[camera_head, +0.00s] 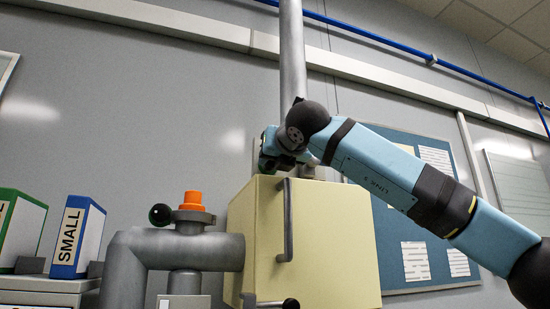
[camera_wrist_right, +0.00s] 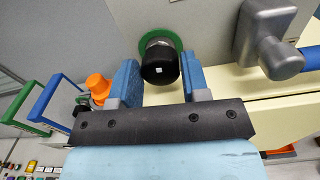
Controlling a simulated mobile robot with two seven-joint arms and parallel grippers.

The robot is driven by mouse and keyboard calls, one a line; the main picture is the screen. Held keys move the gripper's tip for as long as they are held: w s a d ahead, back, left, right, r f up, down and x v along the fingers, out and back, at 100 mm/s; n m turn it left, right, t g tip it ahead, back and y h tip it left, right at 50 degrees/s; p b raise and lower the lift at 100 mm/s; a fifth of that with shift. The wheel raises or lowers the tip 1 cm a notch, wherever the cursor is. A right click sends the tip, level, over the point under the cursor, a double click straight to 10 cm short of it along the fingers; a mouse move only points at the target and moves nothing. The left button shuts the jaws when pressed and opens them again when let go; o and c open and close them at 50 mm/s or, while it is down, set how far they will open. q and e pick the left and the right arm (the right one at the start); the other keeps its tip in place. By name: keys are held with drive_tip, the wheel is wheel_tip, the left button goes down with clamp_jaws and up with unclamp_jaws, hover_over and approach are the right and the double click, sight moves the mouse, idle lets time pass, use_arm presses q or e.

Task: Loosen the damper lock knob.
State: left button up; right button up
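A black round knob (camera_wrist_right: 165,62) with a small white square on its face stands in front of a green disc (camera_wrist_right: 163,40) in the right wrist view. My right gripper (camera_wrist_right: 160,75) is open, with one blue finger on each side of the knob. I cannot tell whether either finger touches it. In the head view my right gripper (camera_head: 272,156) is above the cream box (camera_head: 333,235), and the knob does not show clearly there. An orange cap (camera_head: 193,199) tops a grey pipe fitting, beside a lever with a black ball (camera_head: 160,214). My left gripper is not in view.
A vertical grey pipe (camera_head: 292,50) rises behind my right gripper. The cream box has a dark handle (camera_head: 287,220) on its front. Binders (camera_head: 78,236) stand at left.

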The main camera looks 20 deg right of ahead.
drive_tip(key=c, duration=0.4)
drive_tip(key=shift+n, duration=0.4)
drive_tip(key=n, duration=0.2)
drive_tip(key=shift+n+b, duration=0.35)
drive_tip(key=shift+n, duration=0.05)
drive_tip(key=n, duration=0.3)
drive_tip(key=shift+n, duration=0.3)
drive_tip(key=n, duration=0.3)
drive_tip(key=shift+n+p, duration=0.3)
drive_tip(key=shift+p, duration=0.05)
drive_tip(key=n, duration=0.2)
drive_tip(key=shift+n+p, duration=0.3)
drive_tip(key=shift+n, duration=0.1)
drive_tip(key=n+p, duration=0.1)
drive_tip(key=n, duration=0.3)
drive_tip(key=shift+n, duration=0.4)
